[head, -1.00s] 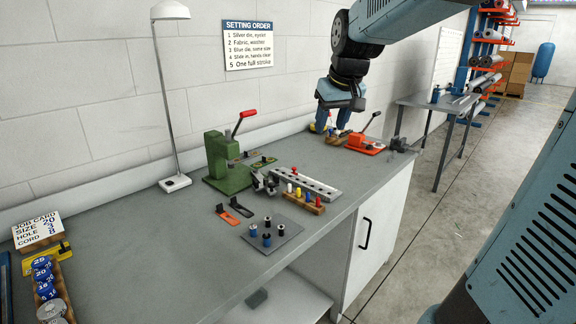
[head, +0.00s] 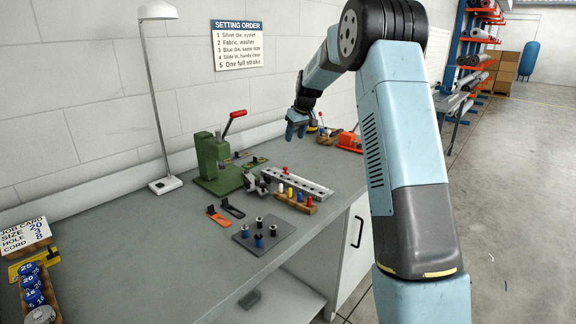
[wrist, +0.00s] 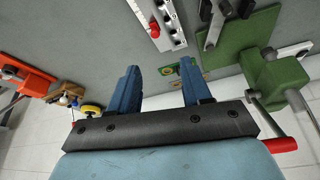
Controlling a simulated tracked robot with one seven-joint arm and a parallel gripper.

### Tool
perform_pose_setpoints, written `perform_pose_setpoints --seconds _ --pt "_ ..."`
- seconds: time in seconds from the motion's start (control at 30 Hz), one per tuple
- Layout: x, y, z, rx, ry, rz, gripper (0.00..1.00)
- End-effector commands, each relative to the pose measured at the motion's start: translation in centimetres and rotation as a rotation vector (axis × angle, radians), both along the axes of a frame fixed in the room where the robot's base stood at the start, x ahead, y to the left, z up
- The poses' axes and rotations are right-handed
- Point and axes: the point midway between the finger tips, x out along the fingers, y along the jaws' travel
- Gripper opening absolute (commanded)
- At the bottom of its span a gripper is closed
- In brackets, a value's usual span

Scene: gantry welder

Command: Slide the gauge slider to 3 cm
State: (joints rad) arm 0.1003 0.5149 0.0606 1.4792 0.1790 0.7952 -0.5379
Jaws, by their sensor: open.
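A long pale metal rail (head: 312,187) with a row of holes lies on the bench. A small red knob (head: 285,169) stands near its far left part; I take this to be the gauge slider. In the wrist view the rail (wrist: 172,22) carries fine marks, too small to read, and the red knob (wrist: 154,31) shows near its end. My gripper (head: 297,133) is open and empty, held above the back of the bench, beyond the rail. In the wrist view the fingertips (wrist: 158,75) stand apart, below the knob in the picture and not touching it.
A green press (head: 215,160) with a red-tipped lever stands left of the rail. A wooden block of coloured pegs (head: 296,200) lies just in front of it. An orange press (head: 349,142) is at the right. A grey plate with spools (head: 263,236) sits nearer.

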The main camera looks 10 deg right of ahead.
Motion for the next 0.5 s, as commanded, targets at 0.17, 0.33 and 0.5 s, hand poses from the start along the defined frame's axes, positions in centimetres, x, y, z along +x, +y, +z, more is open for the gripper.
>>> perform_pose_setpoints --seconds 0.17,0.33,0.5 --pt "2.6 -0.4 -2.7 0.004 0.003 0.018 0.48" --pt "3.4 -0.4 -3.8 0.005 0.002 0.025 0.48" --pt "4.0 -0.1 -5.6 0.005 0.006 0.025 0.48"
